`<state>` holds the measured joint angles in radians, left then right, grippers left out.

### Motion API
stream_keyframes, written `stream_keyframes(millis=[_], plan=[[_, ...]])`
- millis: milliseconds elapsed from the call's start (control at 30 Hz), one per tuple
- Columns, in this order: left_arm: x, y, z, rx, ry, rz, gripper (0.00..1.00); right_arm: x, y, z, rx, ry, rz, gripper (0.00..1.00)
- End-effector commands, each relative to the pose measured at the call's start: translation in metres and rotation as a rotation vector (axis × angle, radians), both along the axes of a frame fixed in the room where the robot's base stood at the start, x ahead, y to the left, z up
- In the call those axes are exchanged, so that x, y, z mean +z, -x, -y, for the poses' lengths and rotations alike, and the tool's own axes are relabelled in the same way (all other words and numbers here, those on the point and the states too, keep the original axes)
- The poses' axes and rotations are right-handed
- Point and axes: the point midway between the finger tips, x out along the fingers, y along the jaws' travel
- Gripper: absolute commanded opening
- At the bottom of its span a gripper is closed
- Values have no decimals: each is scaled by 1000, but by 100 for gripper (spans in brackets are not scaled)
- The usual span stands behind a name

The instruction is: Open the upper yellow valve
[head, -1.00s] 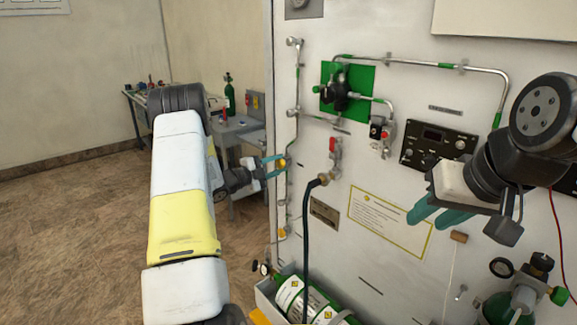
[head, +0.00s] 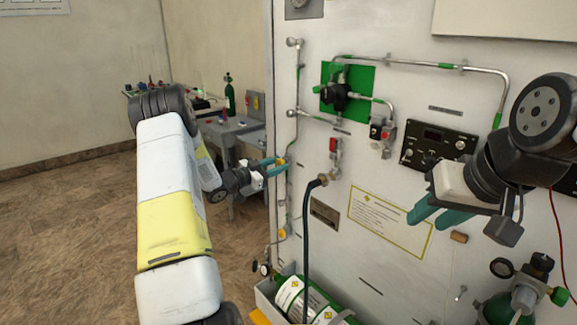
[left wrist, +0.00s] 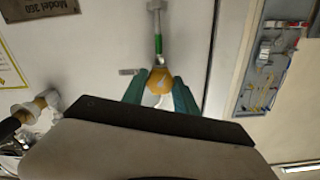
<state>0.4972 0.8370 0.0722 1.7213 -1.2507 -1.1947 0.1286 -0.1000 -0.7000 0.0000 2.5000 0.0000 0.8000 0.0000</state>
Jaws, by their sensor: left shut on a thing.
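The upper yellow valve (head: 282,161) sits on the thin vertical pipe near the left edge of the white panel. In the left wrist view its yellow body (left wrist: 160,80) lies between the two teal fingers. My left gripper (head: 278,166) is shut on this valve; the fingers hide part of it in the head view. A lower yellow valve (head: 282,234) sits further down the same pipe, apart from the gripper. My right gripper (head: 425,220) hangs in front of the panel at the right, its teal fingers apart and nothing between them.
A black hose (head: 307,235) hangs from a fitting right of the valves. A green cylinder (head: 300,298) lies in a tray below. A regulator on a green plate (head: 362,110) and a black control box (head: 437,146) are on the panel. A workbench (head: 228,128) stands behind my left arm.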

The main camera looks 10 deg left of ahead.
Motion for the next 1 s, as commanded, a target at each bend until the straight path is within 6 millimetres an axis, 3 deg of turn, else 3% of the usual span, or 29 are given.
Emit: stream_keyframes(millis=[500, 1000], plan=[[-2, 0, -2, 4, 327, -259, 0, 0, 0, 0, 0, 0, 0, 36], [-3, 0, -2, 3, 436, -347, 0, 0, 0, 0, 0, 0, 0, 36]])
